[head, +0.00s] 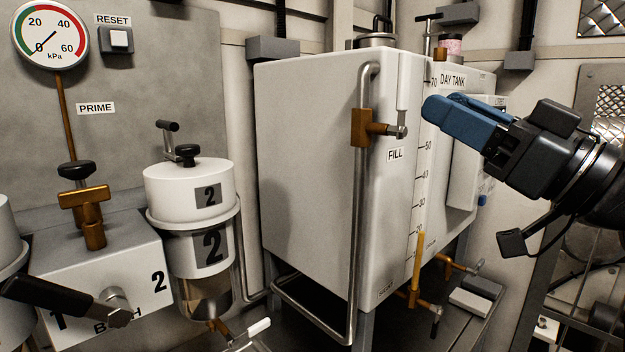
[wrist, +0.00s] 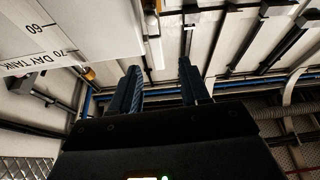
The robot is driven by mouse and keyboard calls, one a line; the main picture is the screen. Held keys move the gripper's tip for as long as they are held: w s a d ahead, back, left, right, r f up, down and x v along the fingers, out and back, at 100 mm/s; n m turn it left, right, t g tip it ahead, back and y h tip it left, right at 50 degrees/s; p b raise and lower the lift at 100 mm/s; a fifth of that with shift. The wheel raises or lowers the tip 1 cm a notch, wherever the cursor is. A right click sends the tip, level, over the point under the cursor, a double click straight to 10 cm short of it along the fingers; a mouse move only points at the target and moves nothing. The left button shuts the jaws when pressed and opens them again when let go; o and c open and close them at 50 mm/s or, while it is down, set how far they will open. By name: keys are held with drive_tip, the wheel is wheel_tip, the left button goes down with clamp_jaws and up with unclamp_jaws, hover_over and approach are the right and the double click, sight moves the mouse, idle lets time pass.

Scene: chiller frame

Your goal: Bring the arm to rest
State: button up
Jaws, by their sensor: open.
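My gripper (head: 437,108) is at the right in the head view, with blue fingers pointing left in front of the day tank (head: 310,150). In the wrist view its two blue fingers (wrist: 163,90) stand apart with nothing between them. The gripper is open and empty. In the head view the fingertips overlap the tank's upper front near the DAY TANK label; I cannot tell the exact gap. The tank's label also shows at the upper left of the wrist view (wrist: 30,35).
A brass fill valve (head: 362,128) and pipe run down the tank's front. A white filter canister (head: 190,187) marked 2 and a valve block (head: 110,262) stand at the left. A pressure gauge (head: 50,32) is on the wall. Ceiling pipes (wrist: 250,70) show beyond the fingers.

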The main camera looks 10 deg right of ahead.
drive_tip(key=s+d+f+m+h, duration=0.1)
drive_tip(key=s+f+m+h, duration=0.15)
drive_tip(key=f, duration=0.55)
drive_tip(key=s+f+m+t+h, duration=0.15)
drive_tip(key=f+m+h, duration=0.25)
drive_tip(key=f, duration=0.5)
drive_tip(key=s+d+f+m+h, duration=0.15)
drive_tip(key=f+m+h, duration=0.25)
drive_tip(key=f, duration=0.4)
drive_tip(key=s+f+g+h, duration=0.2)
drive_tip(key=s+f, duration=0.4)
drive_tip(key=s, duration=0.4)
drive_tip(key=s+f+g+h, duration=0.1)
drive_tip(key=s+f+h, duration=0.1)
drive_tip(key=s+f, duration=0.6)
drive_tip(key=s+a+r+n+g+y, duration=0.1)
drive_tip(key=s+a+r+n+g, duration=0.1)
drive_tip(key=s, duration=1.2)
wheel_tip(320, 180, up, 25)
drive_tip(key=p, duration=2.5)
drive_tip(key=shift+w+d+p, duration=0.2)
drive_tip(key=shift+p, duration=0.15)
drive_tip(key=shift+o, duration=0.3)
drive_tip(key=shift+t, duration=0.25)
